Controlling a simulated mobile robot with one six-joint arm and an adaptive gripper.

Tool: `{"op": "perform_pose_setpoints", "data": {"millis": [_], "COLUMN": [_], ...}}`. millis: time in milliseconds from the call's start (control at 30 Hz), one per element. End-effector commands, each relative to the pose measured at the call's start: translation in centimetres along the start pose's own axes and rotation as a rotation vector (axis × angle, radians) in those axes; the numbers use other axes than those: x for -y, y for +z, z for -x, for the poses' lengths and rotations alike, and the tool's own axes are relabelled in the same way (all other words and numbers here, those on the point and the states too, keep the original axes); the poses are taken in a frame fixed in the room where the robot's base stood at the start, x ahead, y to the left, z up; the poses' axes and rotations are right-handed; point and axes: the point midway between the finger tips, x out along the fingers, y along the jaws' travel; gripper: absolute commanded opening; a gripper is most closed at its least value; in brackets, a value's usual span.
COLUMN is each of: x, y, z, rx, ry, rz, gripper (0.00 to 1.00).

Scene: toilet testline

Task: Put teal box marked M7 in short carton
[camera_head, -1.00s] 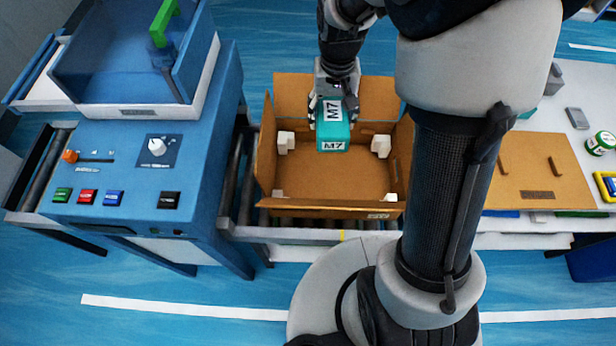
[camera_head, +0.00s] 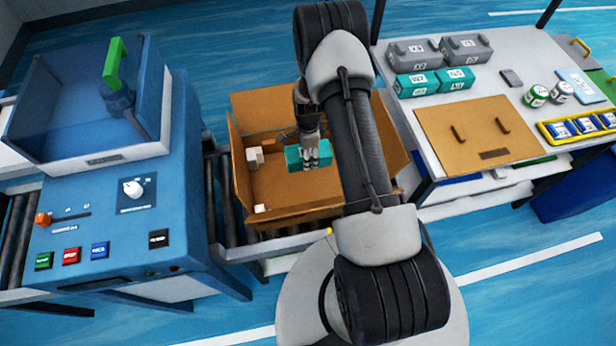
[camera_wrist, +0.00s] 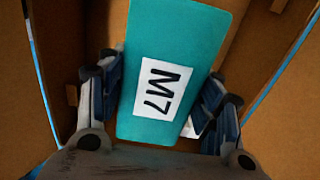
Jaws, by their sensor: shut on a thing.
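The teal box marked M7 (camera_head: 294,157) is held by my gripper (camera_head: 312,158) over the open carton (camera_head: 262,199) on the roller conveyor. In the wrist view the teal box (camera_wrist: 165,60) lies between both fingers of my gripper (camera_wrist: 165,95), its M7 label facing the camera. Brown carton walls stand on both sides of it in that view. The box appears within the carton's opening; I cannot tell whether it touches the floor. My arm hides part of the carton's right side.
A blue machine (camera_head: 100,220) with buttons and a clear hood stands left of the carton. At the right, a table (camera_head: 400,110) bears grey boxes (camera_head: 412,51), teal boxes (camera_head: 417,84), a brown lid-like panel (camera_head: 480,135), round tins (camera_head: 536,96) and a yellow tray (camera_head: 580,128). White blocks (camera_head: 254,155) sit inside the carton.

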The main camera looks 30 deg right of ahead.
Motion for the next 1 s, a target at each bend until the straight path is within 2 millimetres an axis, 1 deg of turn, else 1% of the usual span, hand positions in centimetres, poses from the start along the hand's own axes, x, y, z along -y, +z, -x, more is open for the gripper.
{"op": "perform_pose_setpoints", "data": {"millis": [33,100,200,300,400,567,633,833,900,1000], "x": [-0.1,-0.1,-0.1,0.0,0.0,0.1,0.0,0.0,0.1,0.1], "y": [0.0,0.0,0.0,0.0,0.0,0.0,0.0,0.0,0.0,0.0], "z": [-1.8,-3.7,-6.3,-8.4,-9.6,-10.5,-11.2,-14.2,-14.6,-14.4], "rx": [0.000,0.000,0.000,0.000,0.000,0.000,0.000,0.000,0.000,0.000], "ry": [0.002,0.002,0.001,0.001,-0.001,-0.002,-0.001,0.000,-0.002,-0.002], "rz": [0.001,0.001,0.002,0.002,0.003,0.003,0.003,0.003,0.003,0.003], "gripper": [0.26,0.26,0.26,0.26,0.26,0.26,0.26,0.26,0.26,0.26]}}
